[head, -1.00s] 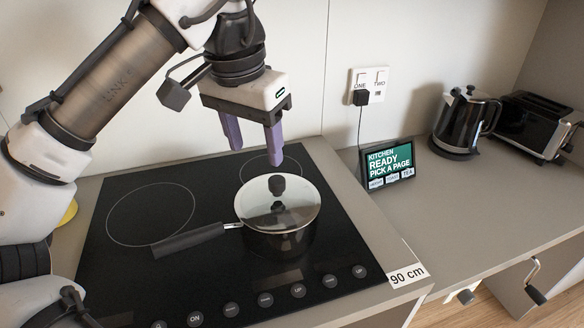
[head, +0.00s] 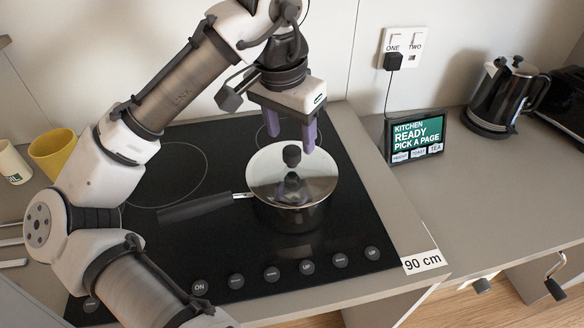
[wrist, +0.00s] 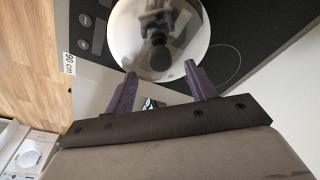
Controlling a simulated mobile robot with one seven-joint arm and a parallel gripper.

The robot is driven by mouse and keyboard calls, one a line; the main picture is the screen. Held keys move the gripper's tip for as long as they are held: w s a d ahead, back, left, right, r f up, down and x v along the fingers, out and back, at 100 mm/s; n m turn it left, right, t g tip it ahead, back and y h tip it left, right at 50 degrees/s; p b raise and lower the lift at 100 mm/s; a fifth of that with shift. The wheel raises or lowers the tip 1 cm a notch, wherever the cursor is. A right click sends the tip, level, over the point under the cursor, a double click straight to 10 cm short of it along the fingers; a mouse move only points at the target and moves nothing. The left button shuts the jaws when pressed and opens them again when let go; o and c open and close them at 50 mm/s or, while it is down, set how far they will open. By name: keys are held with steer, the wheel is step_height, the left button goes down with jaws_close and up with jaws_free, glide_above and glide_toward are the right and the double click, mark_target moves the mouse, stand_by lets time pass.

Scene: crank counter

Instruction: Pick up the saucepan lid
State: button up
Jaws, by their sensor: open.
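My gripper (head: 293,142) has purple fingers, points down, and is open and empty. In the head view it appears behind and slightly above the knob. In the wrist view the lid (wrist: 185,52) and its knob (wrist: 158,58) lie beyond the open fingertips (wrist: 160,72), apart from them.
The black hob (head: 225,255) has touch buttons along its front. A tablet screen (head: 415,136) and a kettle (head: 503,95) stand right of it. A yellow cup (head: 52,154) and a pale cup (head: 13,164) stand left.

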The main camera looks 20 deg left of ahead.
mark_target(292, 150)
steer(key=shift+w+f+p, duration=0.2)
steer(key=shift+f+p, duration=0.05)
steer(key=shift+f, duration=1.05)
steer(key=shift+w+f+p, duration=0.15)
steer(key=shift+f+p, duration=0.05)
steer(key=shift+f, duration=1.05)
steer(key=c, duration=1.1)
steer(key=shift+r, duration=0.1)
steer(key=shift+c, duration=0.2)
